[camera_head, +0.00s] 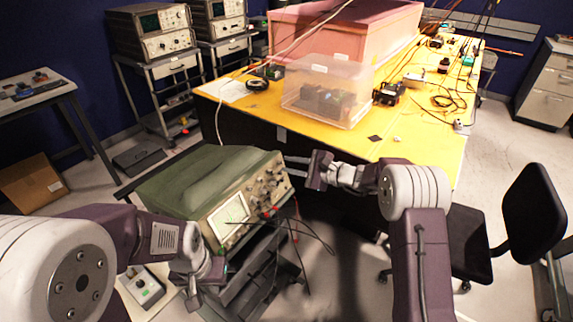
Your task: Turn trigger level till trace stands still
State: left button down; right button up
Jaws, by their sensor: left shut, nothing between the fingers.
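An oscilloscope with a green cover (190,180) stands on a dark cart, its front panel (250,198) facing right and toward me. Its lit screen (230,217) is at the near end of the panel; the trace is too small to read. Several knobs (268,183) sit toward the far end, and I cannot tell which is trigger level. My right gripper (287,166) is open and empty, its fingers pointing left at the far end of the panel; contact is unclear. My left gripper (193,300) is shut and empty, low in front of the near end of the oscilloscope.
Red and black leads (297,220) hang from the panel. A yellow table (420,140) behind carries a clear plastic box (325,92), a pink foam enclosure (340,30) and cables. A black chair (535,210) stands at right. A small box (145,288) lies at lower left.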

jog(key=shift+x, duration=0.9)
grip_shut()
